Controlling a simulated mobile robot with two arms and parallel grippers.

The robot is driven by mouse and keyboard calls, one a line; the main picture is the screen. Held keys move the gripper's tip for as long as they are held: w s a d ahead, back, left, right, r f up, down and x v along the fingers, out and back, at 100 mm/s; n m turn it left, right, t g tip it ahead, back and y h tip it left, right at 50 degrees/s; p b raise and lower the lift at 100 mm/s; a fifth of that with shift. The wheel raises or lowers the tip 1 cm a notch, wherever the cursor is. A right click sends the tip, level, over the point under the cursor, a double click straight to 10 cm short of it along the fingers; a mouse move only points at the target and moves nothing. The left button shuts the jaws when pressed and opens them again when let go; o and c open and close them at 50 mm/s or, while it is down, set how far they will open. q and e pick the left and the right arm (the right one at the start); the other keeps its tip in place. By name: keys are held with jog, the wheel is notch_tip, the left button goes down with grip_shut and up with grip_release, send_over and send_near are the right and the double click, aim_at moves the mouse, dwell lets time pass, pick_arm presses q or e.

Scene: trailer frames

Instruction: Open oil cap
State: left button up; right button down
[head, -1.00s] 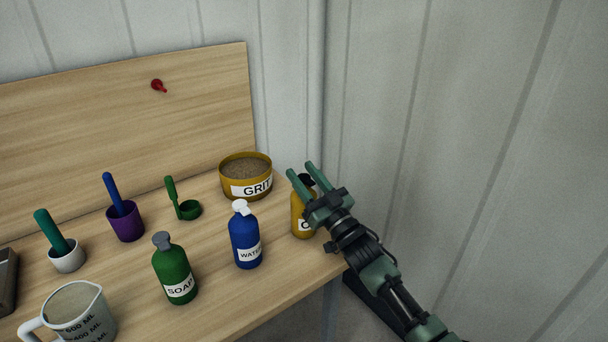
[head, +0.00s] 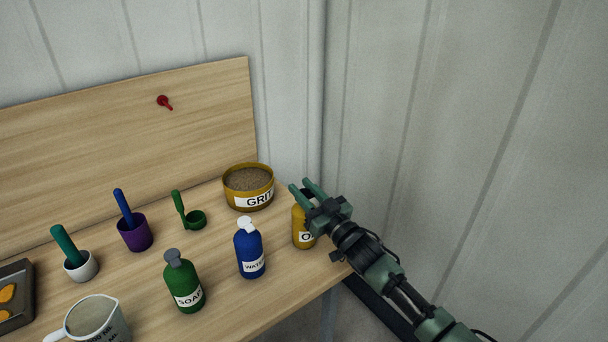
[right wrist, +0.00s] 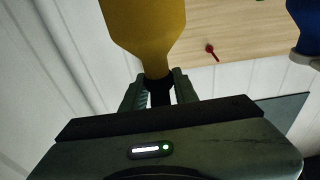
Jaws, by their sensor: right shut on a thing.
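The yellow oil bottle (head: 300,226) stands upright at the right end of the wooden table, its label partly hidden by my right gripper. My right gripper (head: 302,187) is at the top of the bottle, reaching in from the right. In the right wrist view the bottle (right wrist: 146,28) appears upside down, with its dark cap (right wrist: 159,92) between the fingers of my right gripper (right wrist: 160,86), which is shut on it. My left gripper is not in view.
A blue water bottle (head: 249,250) stands just left of the oil bottle, and a grit bowl (head: 234,194) behind. A green soap bottle (head: 184,283), a measuring jug (head: 98,322) and cups with tools stand farther left. A corrugated wall (head: 480,140) rises on the right.

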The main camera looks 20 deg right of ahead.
jog(key=g+p, duration=0.2)
jog(key=p, duration=0.2)
jog(key=w+r+g+h+p, duration=0.1)
jog(key=g+p, duration=0.1)
jog(key=p, duration=0.3)
jog(key=g+h+p, duration=0.1)
jog(key=p, duration=0.3)
jog(key=shift+w+a+r+g, duration=0.1)
jog(key=shift+w+r+g, duration=0.05)
jog(key=shift+r+g, duration=0.25)
jog(key=shift+w+f+g+h+p, duration=0.25)
jog(key=shift+g+h+p, duration=0.15)
jog(key=shift+g+p, duration=0.45)
jog(key=shift+w+a+f+g+h, duration=0.1)
jog(key=shift+g+h, duration=0.05)
jog(key=shift+g, duration=0.3)
jog(key=shift+a+f+g+h, duration=0.1)
jog(key=shift+g+h, duration=0.05)
jog(key=shift+g, duration=0.25)
jog(key=shift+w+a+f+g+h+b, duration=0.15)
jog(key=shift+g+h+b, duration=0.1)
jog(key=shift+g, duration=0.25)
jog(key=shift+f+g+h+b, duration=0.15)
jog(key=shift+g+b, duration=0.1)
jog(key=shift+g, duration=0.25)
jog(key=shift+w+f+g+h+b, duration=0.1)
jog(key=shift+g+h+b, duration=0.35)
jog(key=shift+g, duration=0.65)
jog(key=c, duration=1.3)
grip_release()
